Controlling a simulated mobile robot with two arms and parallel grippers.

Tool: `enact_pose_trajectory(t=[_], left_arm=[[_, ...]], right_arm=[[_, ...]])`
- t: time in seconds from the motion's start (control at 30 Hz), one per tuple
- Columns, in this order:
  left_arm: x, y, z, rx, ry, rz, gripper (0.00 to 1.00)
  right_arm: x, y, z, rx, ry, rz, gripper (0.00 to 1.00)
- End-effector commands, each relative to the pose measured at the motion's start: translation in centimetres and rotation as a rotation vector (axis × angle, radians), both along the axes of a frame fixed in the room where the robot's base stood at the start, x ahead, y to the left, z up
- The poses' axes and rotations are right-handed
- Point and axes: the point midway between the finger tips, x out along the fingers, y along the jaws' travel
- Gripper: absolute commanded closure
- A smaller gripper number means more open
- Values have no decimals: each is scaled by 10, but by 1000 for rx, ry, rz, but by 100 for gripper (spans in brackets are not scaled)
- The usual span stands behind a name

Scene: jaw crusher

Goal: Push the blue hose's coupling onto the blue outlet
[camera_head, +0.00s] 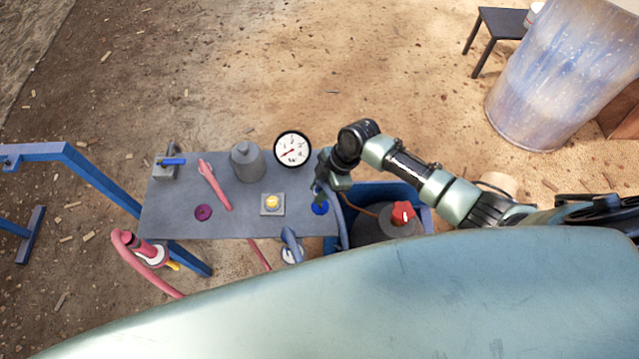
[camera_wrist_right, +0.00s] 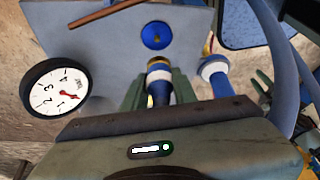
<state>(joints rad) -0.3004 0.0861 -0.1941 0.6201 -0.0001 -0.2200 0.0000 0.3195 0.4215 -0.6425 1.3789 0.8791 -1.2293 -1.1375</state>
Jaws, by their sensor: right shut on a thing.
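The blue outlet (camera_head: 320,207) is a round blue fitting near the right end of the grey panel. In the right wrist view the blue outlet (camera_wrist_right: 156,35) shows as a disc with a brass centre. My right gripper (camera_head: 322,183) is over that end of the panel. In the wrist view my right gripper (camera_wrist_right: 159,82) is shut on the blue hose's coupling (camera_wrist_right: 159,84), a blue piece with a pale band and a brass and dark end. The coupling's end points towards the outlet, and the two appear apart. In the head view my gripper hides the coupling. My left gripper is out of view.
The panel (camera_head: 240,225) also bears a dial gauge (camera_head: 292,149), a grey cylinder (camera_head: 247,162), a yellow button (camera_head: 272,202) and a purple outlet (camera_head: 203,212). A blue fitting with a white collar (camera_wrist_right: 214,70) stands beside the coupling. A red knob (camera_head: 402,212) is right of the panel.

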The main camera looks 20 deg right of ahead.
Motion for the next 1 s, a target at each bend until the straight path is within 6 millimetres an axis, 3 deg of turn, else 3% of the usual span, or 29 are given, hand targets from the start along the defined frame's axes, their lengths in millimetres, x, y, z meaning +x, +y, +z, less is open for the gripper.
enact_pose_trajectory(t=[0.37,1.0], left_arm=[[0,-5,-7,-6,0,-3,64],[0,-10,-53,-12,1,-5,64]], right_arm=[[0,0,-7,0,0,0,100],[0,-1,-57,0,1,-2,100]])
